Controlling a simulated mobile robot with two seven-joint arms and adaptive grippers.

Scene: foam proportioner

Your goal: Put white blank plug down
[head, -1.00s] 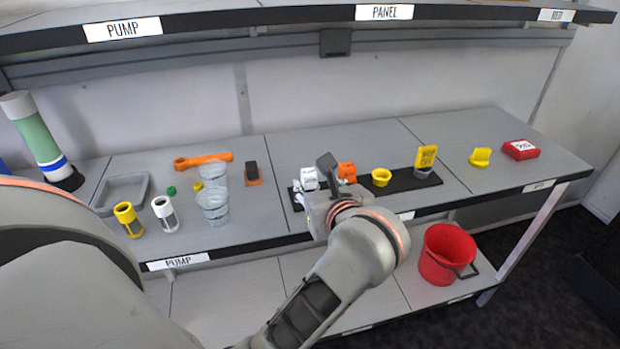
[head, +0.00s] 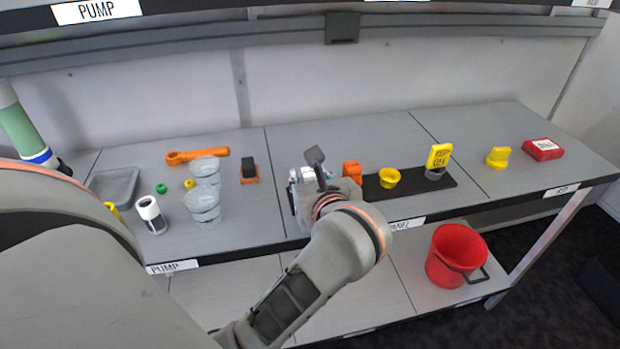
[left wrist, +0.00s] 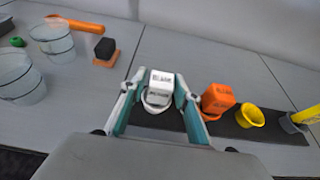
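The white blank plug (left wrist: 161,82), a white block with dark lettering and a ring at its base, shows in the left wrist view at the left end of a black strip (left wrist: 228,129). My left gripper (left wrist: 160,88) has a teal-sided finger on each side of it. The fingers are very close to the plug, and I cannot tell whether they press on it. In the head view my left gripper (head: 318,182) hides most of the plug. Whether the plug's base touches the strip is unclear. My right gripper is not in view.
On the strip to the right stand an orange plug (head: 351,171), a yellow cup (head: 389,178) and a yellow tag (head: 439,157). To the left are clear beakers (head: 204,203) and an orange wrench (head: 196,156). A red bucket (head: 455,255) stands on the lower shelf.

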